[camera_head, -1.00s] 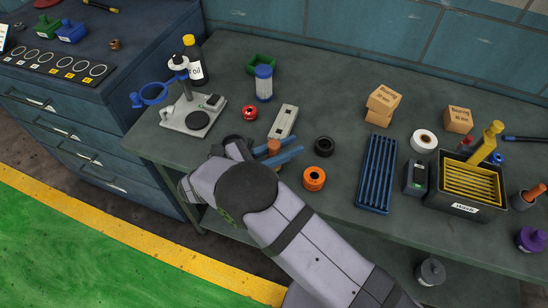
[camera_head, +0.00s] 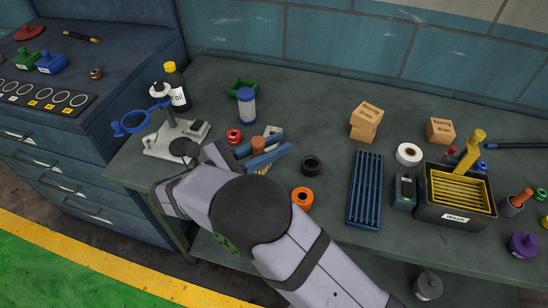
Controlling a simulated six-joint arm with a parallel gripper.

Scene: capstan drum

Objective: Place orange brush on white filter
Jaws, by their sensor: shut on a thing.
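The orange brush (camera_head: 258,144) is upright between the blue fingers of my gripper (camera_head: 258,153), which is shut on it. Only its orange-brown top shows clearly; a bit of yellowish material shows below the fingers, and my arm hides part of the rest. The brush and the filter are apart. I cannot tell exactly how high the brush is above the bench.
A red ring (camera_head: 234,136) and a pale block (camera_head: 272,131) lie near my gripper. A green tray (camera_head: 243,85) is behind the filter, and a stand (camera_head: 176,136) with an oil bottle (camera_head: 176,88) is left.

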